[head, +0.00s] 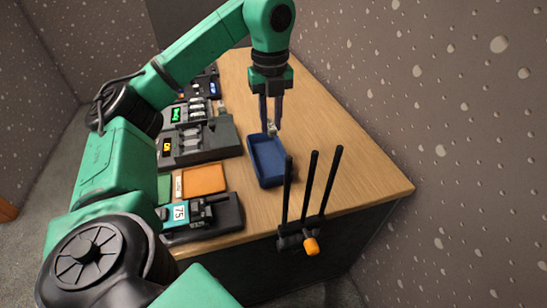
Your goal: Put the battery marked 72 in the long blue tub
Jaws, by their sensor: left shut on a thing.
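My left gripper (272,127) points down over the far end of the long blue tub (266,180). It is shut on a small pale grey thing (272,130), mostly hidden between the fingertips. No number can be read on it, so I cannot tell whether it is the battery marked 72. The thing is at about the tub's far rim; I cannot tell whether it touches the tub. The tub lies on the wooden table and its visible floor looks empty. My right gripper is not in view.
Dark chargers (225,140) with lit displays line the table's left side. An orange tray (204,179) and a teal block marked 75 (180,213) in a black holder are nearer. A black three-pronged rack (290,241) stands at the near edge. The table (335,165) right of the tub is clear.

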